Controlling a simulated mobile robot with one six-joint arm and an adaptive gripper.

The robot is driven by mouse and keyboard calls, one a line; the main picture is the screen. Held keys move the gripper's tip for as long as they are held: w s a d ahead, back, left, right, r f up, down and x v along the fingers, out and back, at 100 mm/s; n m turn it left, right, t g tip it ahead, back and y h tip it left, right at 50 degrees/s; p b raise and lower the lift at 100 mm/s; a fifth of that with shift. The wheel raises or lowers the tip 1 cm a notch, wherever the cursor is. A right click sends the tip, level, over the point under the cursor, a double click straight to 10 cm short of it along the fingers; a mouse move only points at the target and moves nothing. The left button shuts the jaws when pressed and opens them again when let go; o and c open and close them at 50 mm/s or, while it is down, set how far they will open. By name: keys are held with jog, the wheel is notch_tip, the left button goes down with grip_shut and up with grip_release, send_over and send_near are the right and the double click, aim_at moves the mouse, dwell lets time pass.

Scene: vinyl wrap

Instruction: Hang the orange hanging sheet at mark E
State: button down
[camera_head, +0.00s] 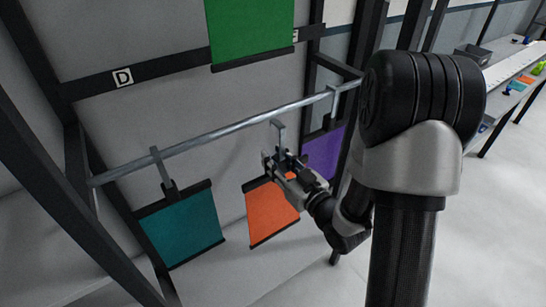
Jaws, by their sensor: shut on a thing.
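The orange hanging sheet (270,212) hangs below my gripper, with dark bars at its top and bottom edges. My gripper (283,165) is shut on the sheet's hanger, just below the metal rail (225,130). The grey hook (279,132) of this hanger rises to the rail; I cannot tell whether it rests on the rail. A small letter plate (295,35) is on the dark board above, partly covered by a green sheet's edge, and its letter is unclear. The plate of mark D (123,78) is farther left on that board.
A teal sheet (182,228) hangs from the rail at left, and a purple sheet (323,155) hangs at right, partly hidden by my arm. The green sheet (250,30) hangs above. Dark frame posts (75,165) stand at the sides. A table (510,75) with small items is far right.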

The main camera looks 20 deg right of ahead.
jog(key=shift+p+x, duration=0.35)
jog(key=shift+x, duration=0.5)
jog(key=f+x, duration=0.1)
jog(key=x, duration=0.6)
jog(key=shift+f, duration=0.3)
jog(key=shift+w, duration=0.1)
jog(key=c, duration=1.2)
grip_release()
